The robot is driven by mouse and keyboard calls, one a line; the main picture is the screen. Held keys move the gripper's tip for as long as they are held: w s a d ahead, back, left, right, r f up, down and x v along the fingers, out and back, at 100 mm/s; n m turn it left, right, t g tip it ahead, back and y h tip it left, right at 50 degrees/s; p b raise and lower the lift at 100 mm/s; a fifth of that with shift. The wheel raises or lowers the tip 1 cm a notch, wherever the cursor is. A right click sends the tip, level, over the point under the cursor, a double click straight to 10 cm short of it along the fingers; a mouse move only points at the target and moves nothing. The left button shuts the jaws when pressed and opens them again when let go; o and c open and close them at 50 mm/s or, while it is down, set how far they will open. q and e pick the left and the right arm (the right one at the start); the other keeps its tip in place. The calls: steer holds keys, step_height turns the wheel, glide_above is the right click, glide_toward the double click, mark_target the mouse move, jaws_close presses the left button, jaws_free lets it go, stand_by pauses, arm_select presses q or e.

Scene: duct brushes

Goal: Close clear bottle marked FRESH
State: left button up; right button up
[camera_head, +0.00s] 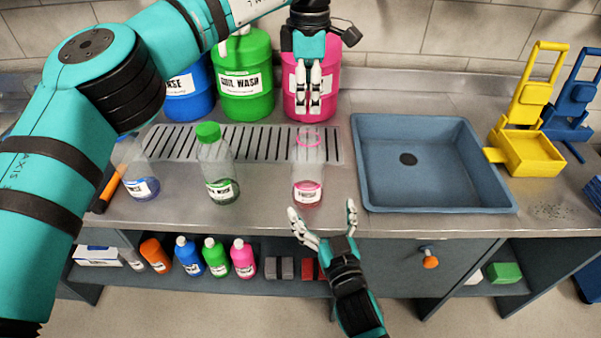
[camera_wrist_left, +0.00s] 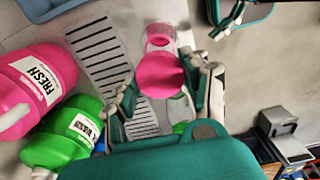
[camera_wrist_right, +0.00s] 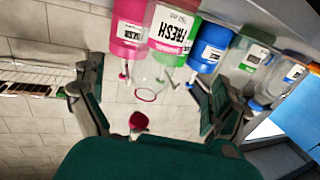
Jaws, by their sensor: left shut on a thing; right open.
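The clear bottle marked FRESH (camera_head: 307,191) stands upright on the counter, with a little pink liquid and a pink ring at its open mouth. In the right wrist view the bottle (camera_wrist_right: 163,60) appears upside down. My left gripper (camera_head: 309,110) is above the bottle, shut on a pink cap (camera_wrist_left: 160,75); the cap is apart from the mouth. In the head view the cap is hard to tell from the pink jug behind. My right gripper (camera_head: 323,218) is open and empty, in front of the bottle, its fingers pointing toward it without touching.
Clear bottles with green (camera_head: 217,172) and blue (camera_head: 140,185) liquid stand to the left. Blue, green and pink jugs (camera_head: 242,75) line the back behind a slotted drain (camera_head: 250,142). A blue-grey sink tray (camera_head: 410,160) and a yellow holder (camera_head: 525,150) are right.

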mark_target(308, 172)
arm_select(q)
steer(key=shift+d+r, duration=0.1)
steer(key=shift+r, duration=0.1)
steer(key=shift+d, duration=0.1)
arm_select(e)
steer(key=shift+d+r, duration=0.1)
steer(key=shift+r, duration=0.25)
steer(key=x, duration=1.2)
steer(key=shift+c, duration=0.4)
steer(key=c, duration=1.7)
arm_select(q)
steer(key=shift+s+f, duration=0.1)
steer(key=shift+f, duration=2.45)
steer(key=shift+f, duration=0.85)
